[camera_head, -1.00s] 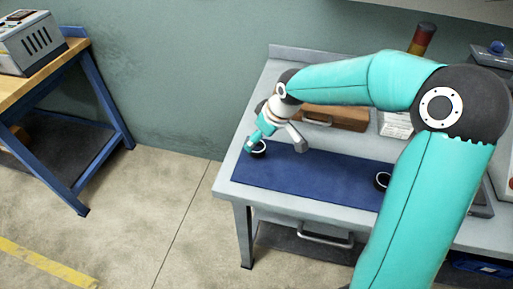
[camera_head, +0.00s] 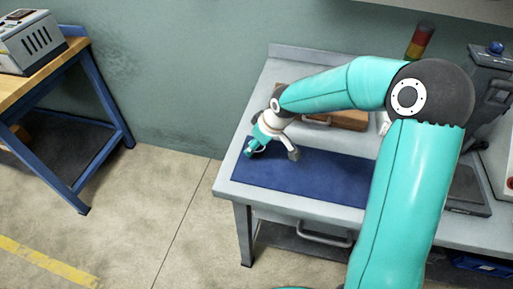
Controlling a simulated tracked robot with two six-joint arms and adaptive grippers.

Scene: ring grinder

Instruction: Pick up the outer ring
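My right gripper (camera_head: 273,151) hangs low over the left part of the blue mat (camera_head: 320,178) on the grey workbench. Its fingers look spread, with a teal part on the left and a grey finger on the right. A small dark ring with a pale rim (camera_head: 259,150) lies on the mat at the left finger, mostly covered by it. I cannot tell whether the finger touches the ring. The second ring on the mat is hidden behind my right arm. My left gripper is not in view.
A brown case (camera_head: 345,119) stands at the back of the bench, behind the arm. A signal light (camera_head: 421,40) and a grey machine (camera_head: 492,85) are at the back right. A wooden-topped table (camera_head: 50,52) is at the left, with open floor between.

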